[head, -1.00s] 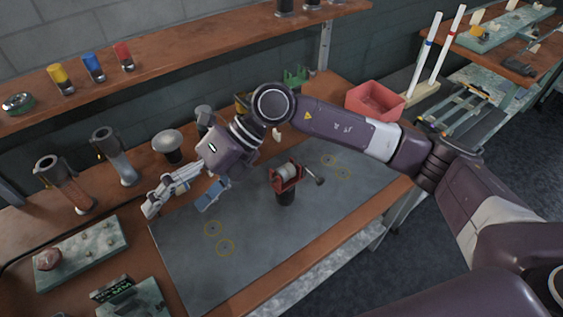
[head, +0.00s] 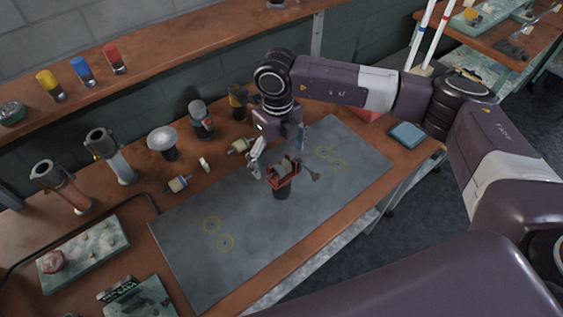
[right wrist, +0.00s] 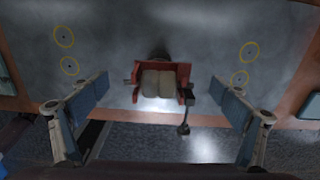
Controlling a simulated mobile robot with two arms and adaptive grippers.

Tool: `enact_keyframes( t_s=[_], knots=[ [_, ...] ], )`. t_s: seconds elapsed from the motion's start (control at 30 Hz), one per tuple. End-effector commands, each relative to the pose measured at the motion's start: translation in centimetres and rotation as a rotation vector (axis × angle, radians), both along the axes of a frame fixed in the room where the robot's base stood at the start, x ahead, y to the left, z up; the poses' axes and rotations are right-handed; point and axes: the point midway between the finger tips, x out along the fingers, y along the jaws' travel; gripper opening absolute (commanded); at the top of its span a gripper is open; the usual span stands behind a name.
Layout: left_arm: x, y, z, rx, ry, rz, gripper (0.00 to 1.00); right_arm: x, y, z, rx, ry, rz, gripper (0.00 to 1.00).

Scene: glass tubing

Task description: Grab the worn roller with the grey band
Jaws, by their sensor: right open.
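A pale roller (right wrist: 158,84) sits in a red stand (right wrist: 184,70) with a crank on its side. In the head view, the red stand (head: 283,182) stands on the grey mat, with the roller partly hidden. I cannot make out a grey band on it. My right gripper (head: 280,148) is open above the stand, pointing down. In the right wrist view, its fingers (right wrist: 160,84) are spread either side of the roller, apart from it. Two other pale rollers lie at the mat's back edge, one left (head: 178,184) and one nearer the gripper (head: 241,146). My left gripper is out of view.
The grey mat (head: 205,268) is mostly clear, with yellow ring marks. A pegged board (head: 85,250) lies left. A blue pad (head: 407,134) lies right.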

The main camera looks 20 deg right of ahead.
Motion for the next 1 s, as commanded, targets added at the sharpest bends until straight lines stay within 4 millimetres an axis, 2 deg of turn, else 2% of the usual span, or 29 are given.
enact_keyframes(
  t_s=[0.03,0.13,0.37,0.77,1.0],
  knots=[
    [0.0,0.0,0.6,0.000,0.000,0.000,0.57,-0.1,0.0,-0.5,-0.001,0.004,0.001,0.92],
    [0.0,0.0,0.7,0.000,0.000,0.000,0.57,-0.1,0.1,-1.2,0.000,0.002,0.002,0.92],
    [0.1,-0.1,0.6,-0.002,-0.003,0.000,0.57,0.0,0.1,-1.5,0.001,0.000,0.002,0.92],
    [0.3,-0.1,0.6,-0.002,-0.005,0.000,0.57,0.0,0.1,-1.4,0.001,0.000,0.002,0.48],
    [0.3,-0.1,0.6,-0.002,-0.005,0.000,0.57,0.0,0.1,-1.4,0.001,-0.001,0.002,0.47]
  ],
)
